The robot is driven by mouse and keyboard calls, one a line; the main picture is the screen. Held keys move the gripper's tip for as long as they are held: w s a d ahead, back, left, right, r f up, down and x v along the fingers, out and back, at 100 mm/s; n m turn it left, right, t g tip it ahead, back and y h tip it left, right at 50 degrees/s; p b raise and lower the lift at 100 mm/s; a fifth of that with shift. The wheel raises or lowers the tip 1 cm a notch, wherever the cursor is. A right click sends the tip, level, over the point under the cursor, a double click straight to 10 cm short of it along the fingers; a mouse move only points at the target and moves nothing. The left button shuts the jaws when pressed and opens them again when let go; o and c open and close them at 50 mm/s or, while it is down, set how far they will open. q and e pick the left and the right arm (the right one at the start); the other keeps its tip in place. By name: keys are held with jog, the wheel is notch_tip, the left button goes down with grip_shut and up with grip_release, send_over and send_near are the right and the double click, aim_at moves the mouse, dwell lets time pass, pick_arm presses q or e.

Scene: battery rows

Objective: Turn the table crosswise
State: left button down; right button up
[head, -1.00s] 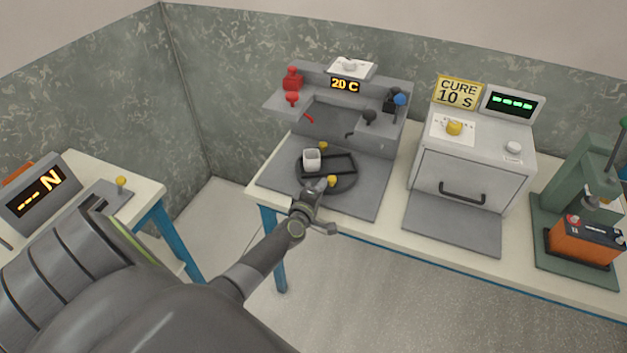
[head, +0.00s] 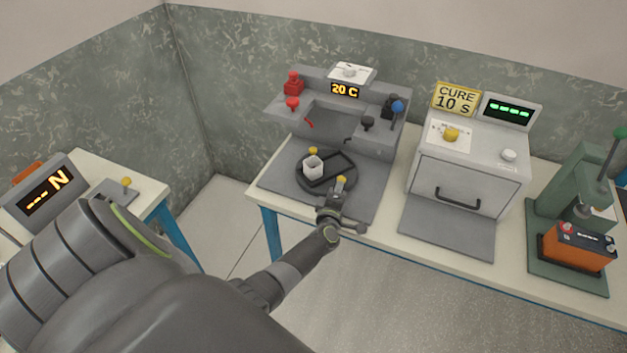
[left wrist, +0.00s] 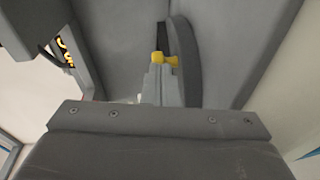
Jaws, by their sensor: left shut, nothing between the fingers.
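The table is a dark round turntable (head: 302,181) on a grey mat, with a rectangular recess. It has a yellow knob at its far edge (head: 312,150) and another at its near edge (head: 341,180). A small white cup (head: 313,166) stands on its left part. My left gripper (head: 340,187) is shut and empty, right at the near knob; contact is unclear. In the left wrist view the closed fingertips (left wrist: 160,68) are at a yellow knob (left wrist: 158,57), beside the turntable's dark curved rim (left wrist: 183,60). My right gripper is not in view.
A grey station with a "20 C" display (head: 345,90) stands behind the turntable. A white oven (head: 468,180) stands to its right, then a green press (head: 570,215) with an orange battery (head: 580,248). A side table with a display (head: 45,193) is at left.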

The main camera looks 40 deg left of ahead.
pick_arm(q)
jog(key=shift+w+d, duration=0.1)
jog(key=shift+w, duration=0.05)
jog(key=shift+w+d, duration=0.25)
jog(key=shift+w, duration=0.1)
dwell(0.3)
